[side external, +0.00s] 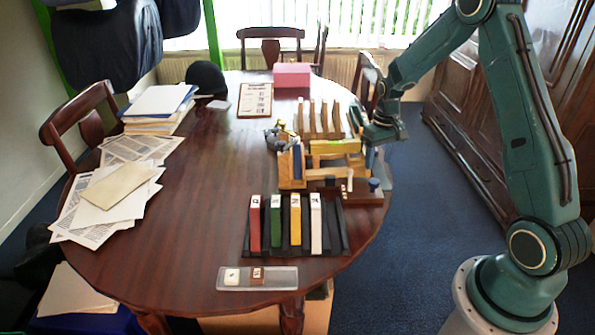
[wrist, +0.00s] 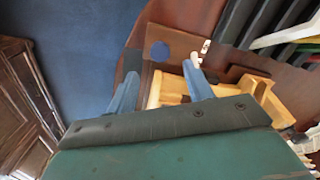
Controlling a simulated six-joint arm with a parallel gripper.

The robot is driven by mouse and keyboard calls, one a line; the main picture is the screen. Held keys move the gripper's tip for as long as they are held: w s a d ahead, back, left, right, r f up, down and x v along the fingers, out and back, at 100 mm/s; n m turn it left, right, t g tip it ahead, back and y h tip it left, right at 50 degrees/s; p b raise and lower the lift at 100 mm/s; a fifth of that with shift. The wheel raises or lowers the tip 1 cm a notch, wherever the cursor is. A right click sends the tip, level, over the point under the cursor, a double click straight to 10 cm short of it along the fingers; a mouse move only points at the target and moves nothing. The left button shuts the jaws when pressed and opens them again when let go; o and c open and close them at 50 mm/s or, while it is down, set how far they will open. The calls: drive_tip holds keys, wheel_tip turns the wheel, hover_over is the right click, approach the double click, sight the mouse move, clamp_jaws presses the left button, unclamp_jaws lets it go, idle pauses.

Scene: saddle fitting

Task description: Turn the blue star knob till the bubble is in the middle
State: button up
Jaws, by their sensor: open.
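The blue knob (side external: 374,184) sits on the brown wooden base (side external: 362,197) at the right edge of the table. In the wrist view the knob (wrist: 160,51) shows as a round blue disc beyond my fingertips. My gripper (side external: 371,158) is open and empty, above and behind the knob in the side view, beside the yellow-topped wooden fixture (side external: 338,147). In the wrist view, my gripper's two blue fingers (wrist: 163,72) stand apart, with the knob roughly between their directions and not touched. A small pale piece (wrist: 205,47) lies near the knob. I cannot make out a bubble.
A dark rack (side external: 285,240) with red, green, yellow and white bars stands in front. A clear tray (side external: 230,284) with two small tiles lies nearer. Upright wooden slats (side external: 323,120) stand behind the fixture. Papers (side external: 115,195) cover the left; the middle of the table is clear.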

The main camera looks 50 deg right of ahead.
sight(374, 181)
drive_tip(key=shift+f, duration=3.85)
drive_tip(key=shift+c, duration=0.4)
drive_tip(key=c, duration=0.9)
drive_tip(key=shift+o, duration=0.2)
drive_tip(key=shift+m, duration=2.4)
drive_tip(key=o, duration=0.9)
